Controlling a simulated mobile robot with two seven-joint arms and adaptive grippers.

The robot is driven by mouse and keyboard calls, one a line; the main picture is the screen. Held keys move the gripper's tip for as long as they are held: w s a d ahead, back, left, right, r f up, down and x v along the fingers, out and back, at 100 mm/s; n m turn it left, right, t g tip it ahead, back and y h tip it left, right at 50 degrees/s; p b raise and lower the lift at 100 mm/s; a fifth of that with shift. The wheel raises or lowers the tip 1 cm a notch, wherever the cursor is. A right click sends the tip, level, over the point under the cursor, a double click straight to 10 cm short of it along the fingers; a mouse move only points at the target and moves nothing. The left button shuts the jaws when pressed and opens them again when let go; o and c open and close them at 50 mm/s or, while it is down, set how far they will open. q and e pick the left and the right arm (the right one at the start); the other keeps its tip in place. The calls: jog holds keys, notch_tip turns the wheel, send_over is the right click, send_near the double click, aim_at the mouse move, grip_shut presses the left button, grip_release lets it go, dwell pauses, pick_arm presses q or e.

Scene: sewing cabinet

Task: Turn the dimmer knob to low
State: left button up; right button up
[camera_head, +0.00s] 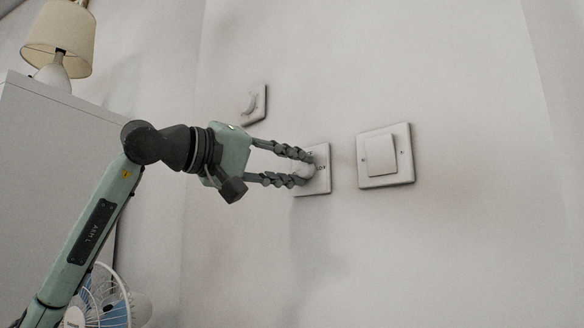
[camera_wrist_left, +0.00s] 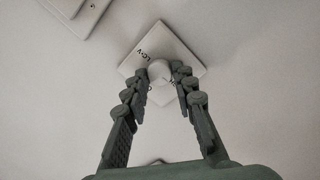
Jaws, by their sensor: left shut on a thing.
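The dimmer knob (camera_head: 304,170) is a white round knob on a square white plate (camera_head: 322,183) on the wall. My left gripper (camera_head: 303,168) reaches it from the left and is shut on the knob, one finger above and one below it. In the left wrist view the knob (camera_wrist_left: 159,72) sits between the two fingertips (camera_wrist_left: 164,76). The plate (camera_wrist_left: 165,42) there carries dark lettering, of which "LOW" can be partly read. The knob's pointer mark is too small or hidden to tell. My right gripper is not in view.
A wide rocker switch (camera_head: 380,156) is on the wall right of the dimmer. Another plate with a control (camera_head: 252,104) is up and left, close above my gripper. A lamp (camera_head: 62,38) stands on a white cabinet (camera_head: 50,115) at left, with a fan (camera_head: 105,300) below.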

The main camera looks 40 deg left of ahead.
pick_arm(q)
grip_shut()
